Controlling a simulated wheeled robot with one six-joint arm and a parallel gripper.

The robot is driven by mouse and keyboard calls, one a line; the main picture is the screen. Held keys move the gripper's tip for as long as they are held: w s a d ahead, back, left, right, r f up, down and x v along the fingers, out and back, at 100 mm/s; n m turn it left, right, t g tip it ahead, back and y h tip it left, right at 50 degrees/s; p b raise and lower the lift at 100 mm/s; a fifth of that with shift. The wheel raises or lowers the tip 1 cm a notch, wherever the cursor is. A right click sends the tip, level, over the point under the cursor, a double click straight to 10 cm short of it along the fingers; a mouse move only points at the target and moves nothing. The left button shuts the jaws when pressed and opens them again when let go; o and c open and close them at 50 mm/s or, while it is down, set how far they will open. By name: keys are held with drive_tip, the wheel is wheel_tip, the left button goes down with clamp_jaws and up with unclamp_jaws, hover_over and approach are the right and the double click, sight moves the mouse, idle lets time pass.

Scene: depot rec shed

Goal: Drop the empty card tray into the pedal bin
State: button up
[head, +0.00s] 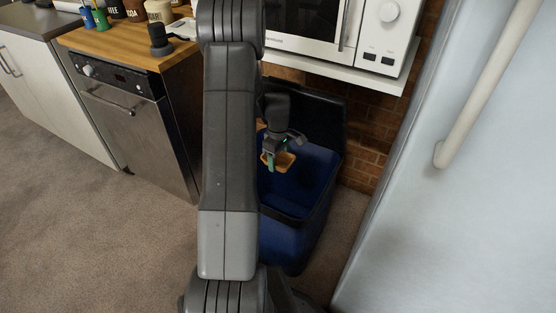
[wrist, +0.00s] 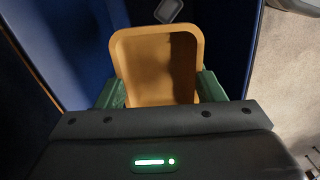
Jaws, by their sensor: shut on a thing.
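The card tray (wrist: 158,60), tan and empty with rounded corners, is held between the green fingers of my gripper (wrist: 160,90) in the wrist view. In the head view my gripper (head: 272,158) points down inside the open mouth of the blue pedal bin (head: 290,240), with the tray (head: 286,161) at its fingertips. The bin's dark lid (head: 318,115) stands raised at the back. My arm hides the bin's left side.
A steel dishwasher (head: 140,125) under a wooden counter (head: 120,45) with canisters stands at left. A microwave (head: 330,30) on a white shelf (head: 350,75) overhangs behind the bin. A pale fridge door (head: 440,220) is close at right. Carpet (head: 90,220) is clear at left front.

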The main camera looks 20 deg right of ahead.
sight(278, 163)
drive_tip(key=shift+f+b, duration=1.8)
drive_tip(key=shift+f, duration=1.1)
drive_tip(key=o, duration=1)
drive_tip(key=shift+o, duration=0.2)
wheel_tip(278, 163, up, 7)
drive_tip(key=p, duration=0.5)
drive_tip(key=shift+r, duration=0.15)
drive_tip(key=w+a+r+m+p, duration=0.3)
drive_tip(key=a+r+m+p, duration=0.2)
drive_tip(key=a+r+p, duration=1.1)
drive_tip(key=shift+a+r+m, duration=0.3)
drive_tip(key=shift+a+r, duration=1)
drive_tip(key=shift+r, duration=0.4)
drive_tip(key=shift+w+f, duration=0.1)
